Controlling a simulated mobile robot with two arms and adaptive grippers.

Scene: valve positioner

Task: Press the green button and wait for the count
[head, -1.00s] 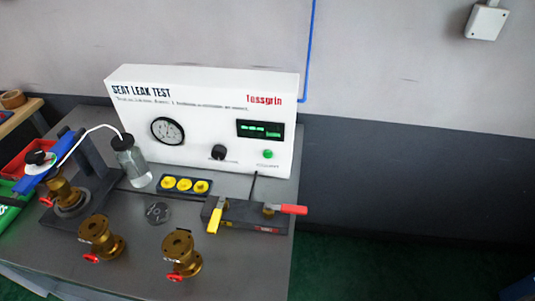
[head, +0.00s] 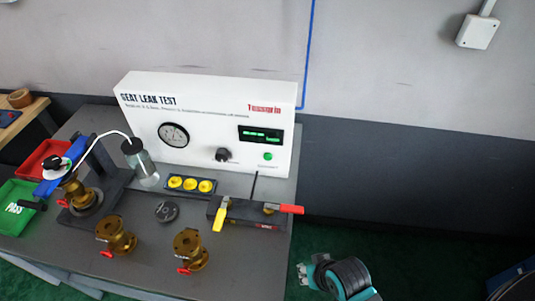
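The green button (head: 268,156) is on the right of the front panel of the white seat leak test unit (head: 215,125), below a dark display (head: 261,136) with lit green characters too small to read. No gripper touches the button. A teal and black part of my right arm, with what looks like its gripper (head: 303,273) at the left end, shows at the bottom, right of the bench and well away from the button. Its fingers are too small to judge. My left gripper is not in view.
Brass valves (head: 118,236) (head: 190,251) stand on the grey bench (head: 150,275), one more in the fixture at left. A water jar (head: 143,165), yellow caps (head: 190,184) and a clamp block with a red handle (head: 291,209) stand before the unit. Red and green bins are at left.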

